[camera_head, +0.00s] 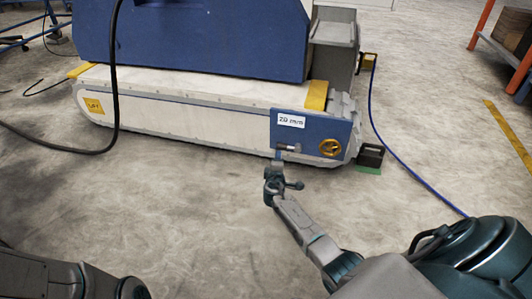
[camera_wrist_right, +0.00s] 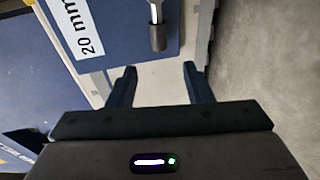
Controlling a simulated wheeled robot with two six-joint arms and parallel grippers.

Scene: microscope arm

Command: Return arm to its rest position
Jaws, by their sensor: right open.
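My right gripper (camera_head: 278,163) reaches up to the lower edge of the blue panel (camera_head: 310,132) on the end of the large machine. In the right wrist view its two fingers (camera_wrist_right: 158,84) stand wide apart with nothing between them. A small metal lever with a dark grip (camera_wrist_right: 158,36) lies just beyond the fingertips, apart from them.
A white "20 mm" label (camera_head: 291,121) sits above the lever. A black cable (camera_head: 115,95) hangs at the left, and a blue cable (camera_head: 392,160) runs along the floor at the right. A dark block (camera_head: 370,155) stands beside the machine's right end. The foreground floor is clear.

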